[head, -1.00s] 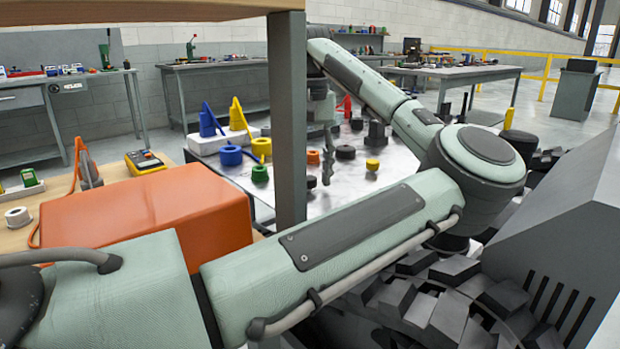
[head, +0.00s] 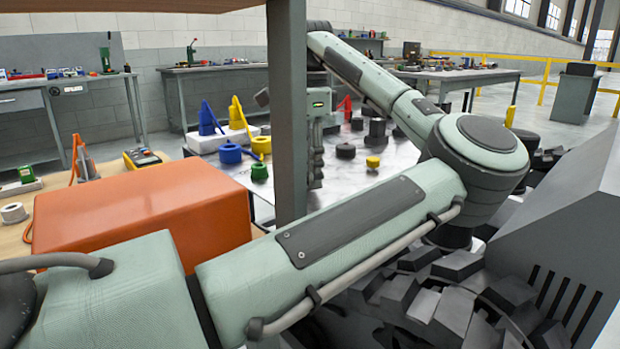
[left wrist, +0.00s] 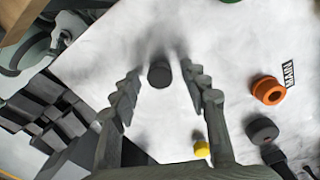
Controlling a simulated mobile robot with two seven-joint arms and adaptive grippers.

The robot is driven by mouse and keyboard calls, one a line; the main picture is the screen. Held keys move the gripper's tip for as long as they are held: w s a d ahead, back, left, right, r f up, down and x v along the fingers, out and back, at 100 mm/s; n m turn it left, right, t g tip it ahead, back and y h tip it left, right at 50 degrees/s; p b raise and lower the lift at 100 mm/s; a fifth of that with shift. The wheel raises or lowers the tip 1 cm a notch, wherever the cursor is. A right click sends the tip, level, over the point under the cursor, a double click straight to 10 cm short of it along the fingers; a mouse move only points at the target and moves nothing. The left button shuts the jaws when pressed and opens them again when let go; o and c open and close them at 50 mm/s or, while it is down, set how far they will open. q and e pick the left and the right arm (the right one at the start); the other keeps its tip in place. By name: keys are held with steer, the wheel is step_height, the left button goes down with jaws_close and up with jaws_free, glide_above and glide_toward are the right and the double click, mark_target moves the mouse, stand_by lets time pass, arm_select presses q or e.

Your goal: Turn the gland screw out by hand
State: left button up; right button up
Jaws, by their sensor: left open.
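My left gripper (head: 316,180) hangs over the light tabletop in the head view, partly behind the grey post. In the left wrist view its two ridged fingers are open and spread (left wrist: 160,69). A short dark grey cylinder (left wrist: 159,75) shows between the fingertips, with a gap on both sides; I cannot tell its height below them. An orange ring-shaped part (left wrist: 268,90) lies to the right, beside a label reading MAIN. I cannot tell which part is the gland screw. My right gripper is not in view.
Yellow (head: 372,164), blue (head: 229,153) and green (head: 259,172) parts and dark knobs (head: 345,151) stand around on the tabletop (head: 350,185). The grey post (head: 287,120) stands close to my gripper. An orange box (head: 140,220) is at the left.

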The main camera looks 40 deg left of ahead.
arm_select(q)
steer(key=m, duration=0.3)
steer(key=shift+m, duration=0.3)
steer(key=m, duration=0.3)
steer(key=shift+b, duration=0.4)
steer(key=m, duration=0.6)
steer(key=shift+b, duration=0.35)
